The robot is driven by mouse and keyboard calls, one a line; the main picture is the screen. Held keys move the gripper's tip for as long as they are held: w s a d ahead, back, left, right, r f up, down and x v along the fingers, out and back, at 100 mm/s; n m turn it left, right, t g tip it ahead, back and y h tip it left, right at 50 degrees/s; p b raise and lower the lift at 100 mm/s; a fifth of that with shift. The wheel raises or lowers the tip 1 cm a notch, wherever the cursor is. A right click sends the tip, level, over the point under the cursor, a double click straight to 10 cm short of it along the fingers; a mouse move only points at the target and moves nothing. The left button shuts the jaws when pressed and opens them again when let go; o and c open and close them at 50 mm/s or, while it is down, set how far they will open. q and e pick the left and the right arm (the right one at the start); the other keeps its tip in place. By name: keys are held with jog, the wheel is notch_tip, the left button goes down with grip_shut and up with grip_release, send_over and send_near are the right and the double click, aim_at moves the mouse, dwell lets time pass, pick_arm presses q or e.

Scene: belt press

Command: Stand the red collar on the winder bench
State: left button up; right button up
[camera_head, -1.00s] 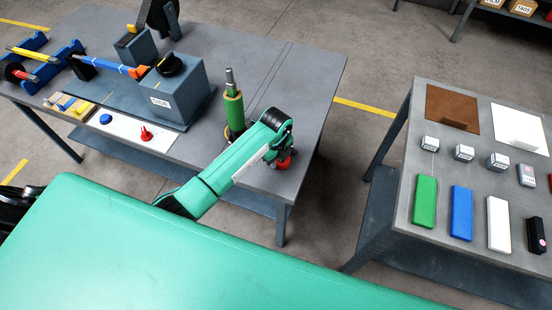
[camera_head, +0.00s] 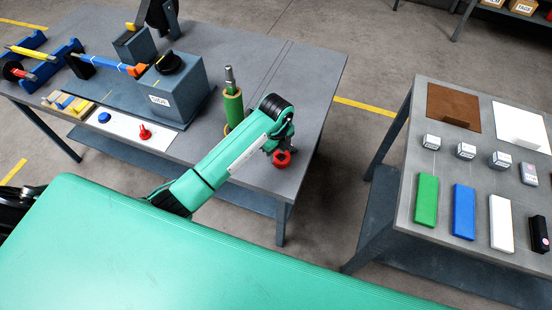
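The red collar (camera_head: 282,158), a small ring with a dark opening, shows near the front right corner of the grey winder bench (camera_head: 305,100). My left gripper (camera_head: 284,146) is right at it, with the wrist bent down from above. The fingers are small, dark and partly hidden by the wrist, so I cannot tell whether they grip the collar, or whether the collar touches the bench top. My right gripper is not in view.
A green roll on a spindle (camera_head: 233,104) stands just left of my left wrist. A grey winder box (camera_head: 178,90) and a white mat with a red knob (camera_head: 145,132) lie further left. A second table (camera_head: 460,255) with coloured blocks stands right, across a gap.

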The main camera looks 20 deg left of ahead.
aim_at(277, 161)
pick_arm(q)
notch_tip(277, 161, up, 8)
jog(key=b, duration=0.1)
jog(key=shift+b, duration=0.4)
jog(key=shift+d+f, duration=0.1)
